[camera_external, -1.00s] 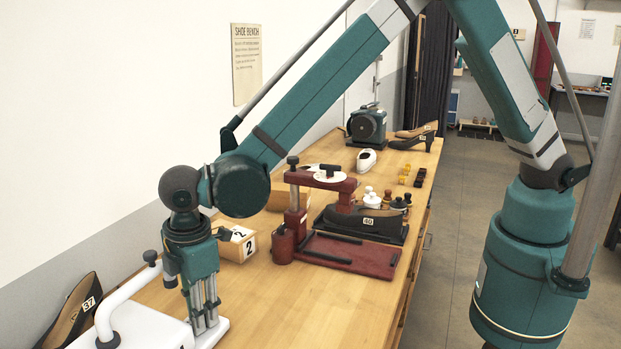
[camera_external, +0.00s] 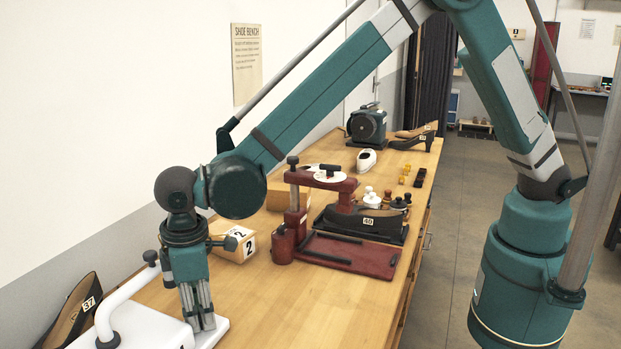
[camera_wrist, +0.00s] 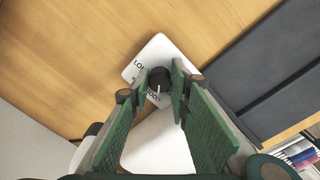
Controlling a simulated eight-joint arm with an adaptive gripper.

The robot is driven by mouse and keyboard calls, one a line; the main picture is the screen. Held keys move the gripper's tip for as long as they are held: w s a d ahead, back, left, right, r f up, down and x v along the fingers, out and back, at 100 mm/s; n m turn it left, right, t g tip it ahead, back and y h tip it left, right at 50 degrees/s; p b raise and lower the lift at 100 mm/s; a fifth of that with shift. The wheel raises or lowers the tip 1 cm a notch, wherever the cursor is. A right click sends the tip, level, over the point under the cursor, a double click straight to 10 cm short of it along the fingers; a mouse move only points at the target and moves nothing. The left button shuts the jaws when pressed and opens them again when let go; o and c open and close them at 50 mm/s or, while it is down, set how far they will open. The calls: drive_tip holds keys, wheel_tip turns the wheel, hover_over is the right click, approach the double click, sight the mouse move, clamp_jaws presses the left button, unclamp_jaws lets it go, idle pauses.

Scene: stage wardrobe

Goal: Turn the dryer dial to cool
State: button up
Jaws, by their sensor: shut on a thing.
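The white dryer (camera_external: 135,327) stands at the near left of the bench in the external view, with a curved white handle above it. In the wrist view its white panel (camera_wrist: 151,50) carries dark lettering, partly hidden, with "LO" readable at the upper left. The round black dial (camera_wrist: 160,73) has a pale pointer line that points down in the picture. My gripper (camera_wrist: 160,77) points down at the panel and is shut on the dial, one green finger on each side. In the external view my gripper (camera_external: 198,326) is beside the handle, and the dial is hidden.
A dark shoe (camera_external: 72,311) marked 37 leans left of the dryer. A wooden block (camera_external: 236,243) marked 2 lies behind my gripper. The bench's near right is bare.

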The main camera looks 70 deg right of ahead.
drive_tip(key=o, duration=0.9)
drive_tip(key=shift+a, duration=0.1)
drive_tip(key=shift+s+n+p, duration=0.1)
drive_tip(key=shift+n+p, duration=0.2)
drive_tip(key=shift+n, duration=0.2)
